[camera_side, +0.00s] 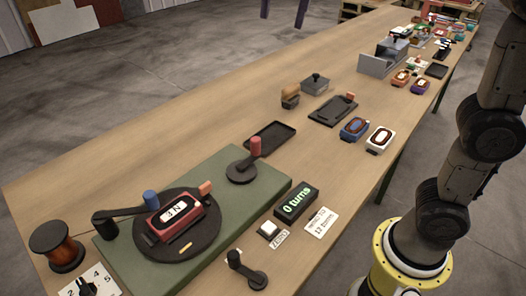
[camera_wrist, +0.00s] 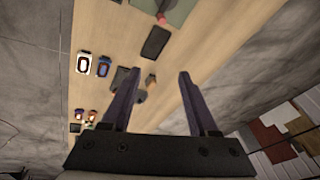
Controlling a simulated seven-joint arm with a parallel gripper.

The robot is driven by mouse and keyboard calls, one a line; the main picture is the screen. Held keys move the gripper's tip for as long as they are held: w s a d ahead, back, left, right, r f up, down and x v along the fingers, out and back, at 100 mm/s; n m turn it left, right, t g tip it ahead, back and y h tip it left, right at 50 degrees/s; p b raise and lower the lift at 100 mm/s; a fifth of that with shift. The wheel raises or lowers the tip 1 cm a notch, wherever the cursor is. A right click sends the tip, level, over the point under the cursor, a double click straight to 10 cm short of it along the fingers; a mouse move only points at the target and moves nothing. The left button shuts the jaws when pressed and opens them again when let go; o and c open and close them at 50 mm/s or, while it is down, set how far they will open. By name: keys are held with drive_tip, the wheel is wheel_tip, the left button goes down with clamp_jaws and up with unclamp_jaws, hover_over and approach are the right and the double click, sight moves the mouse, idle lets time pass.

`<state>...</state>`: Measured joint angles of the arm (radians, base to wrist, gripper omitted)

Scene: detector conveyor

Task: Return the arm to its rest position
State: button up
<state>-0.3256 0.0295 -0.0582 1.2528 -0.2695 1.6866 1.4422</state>
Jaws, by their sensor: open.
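My gripper (camera_wrist: 157,78) shows in the wrist view as two dark purple fingers, wide apart with nothing between them. In the side view only the fingertips (camera_side: 284,11) show, at the top edge, and the rest of the gripper is out of frame. It hangs above the workbench (camera_side: 215,115), touching nothing that I can see. The wrist view shows the bench (camera_wrist: 183,60) beyond the fingers. My arm stands at the right of the side view, beside the bench.
A green base (camera_side: 222,195) carries a turntable with a red block marked "N" and cranks. A display (camera_side: 297,203) reads "0 turns". A copper spool (camera_side: 58,246) stands at the front left. Trays (camera_side: 270,138), blue and white units and a grey box line the bench. Its left side is largely clear.

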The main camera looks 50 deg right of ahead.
drive_tip(key=s+d+f+n+t+y, duration=0.1)
drive_tip(key=s+d+f+n, duration=0.2)
drive_tip(key=s, duration=0.4)
drive_tip(key=s+d+f+n, duration=0.2)
drive_tip(key=s+d+f, duration=0.2)
drive_tip(key=s+f, duration=0.25)
drive_tip(key=s+a+f+n+t+y, duration=0.1)
drive_tip(key=s+f+n, duration=0.3)
drive_tip(key=f+n, duration=0.4)
drive_tip(key=shift+a+f+n, duration=0.3)
drive_tip(key=shift+a+f, duration=0.05)
drive_tip(key=shift+f, duration=1.75)
